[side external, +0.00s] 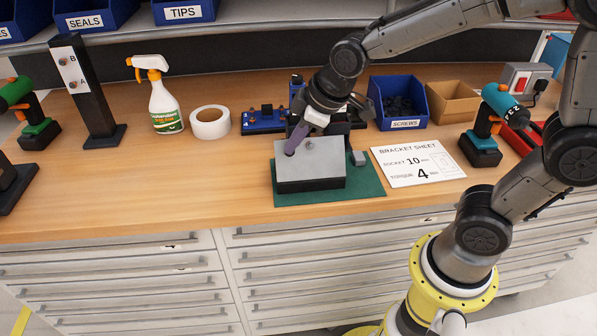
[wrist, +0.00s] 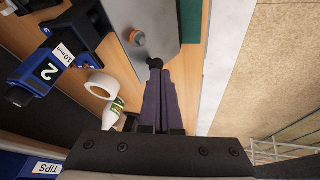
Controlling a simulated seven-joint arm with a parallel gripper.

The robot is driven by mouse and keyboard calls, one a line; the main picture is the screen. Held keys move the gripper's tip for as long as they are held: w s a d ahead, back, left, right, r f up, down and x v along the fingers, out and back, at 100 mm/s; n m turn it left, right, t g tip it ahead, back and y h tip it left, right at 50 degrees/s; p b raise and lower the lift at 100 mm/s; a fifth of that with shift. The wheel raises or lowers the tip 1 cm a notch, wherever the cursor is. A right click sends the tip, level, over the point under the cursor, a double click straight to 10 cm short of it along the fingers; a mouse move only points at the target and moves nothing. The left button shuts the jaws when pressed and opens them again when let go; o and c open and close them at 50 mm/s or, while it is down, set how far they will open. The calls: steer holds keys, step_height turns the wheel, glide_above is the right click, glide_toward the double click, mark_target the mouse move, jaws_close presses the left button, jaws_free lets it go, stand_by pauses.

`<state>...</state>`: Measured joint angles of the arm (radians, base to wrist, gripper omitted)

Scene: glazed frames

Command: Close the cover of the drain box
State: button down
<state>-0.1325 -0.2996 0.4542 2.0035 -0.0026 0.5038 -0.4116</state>
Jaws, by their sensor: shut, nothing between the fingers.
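The drain box (side external: 311,186) is a low dark box standing on a green mat (side external: 362,190). Its grey cover (side external: 318,165) lies over the top of the box, with a small round knob near its back edge. I cannot tell whether the cover sits fully flush. My gripper (side external: 290,152) has purple fingers that are together and empty, pointing down at the back left part of the cover. In the wrist view the fingertips (wrist: 156,66) are at the edge of the grey cover (wrist: 150,18), close to the orange-and-grey knob. I cannot tell whether they touch it.
A small grey block (side external: 358,158) is on the mat right of the box. A bracket sheet (side external: 418,163) lies further right. Behind are a blue screws bin (side external: 398,97), a blue tool holder (side external: 263,121) and a tape roll (side external: 210,123). The bench front left of the mat is clear.

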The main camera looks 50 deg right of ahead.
steer(key=shift+w+d+f, duration=0.1)
steer(key=shift+w+d, duration=0.5)
stand_by(0.6)
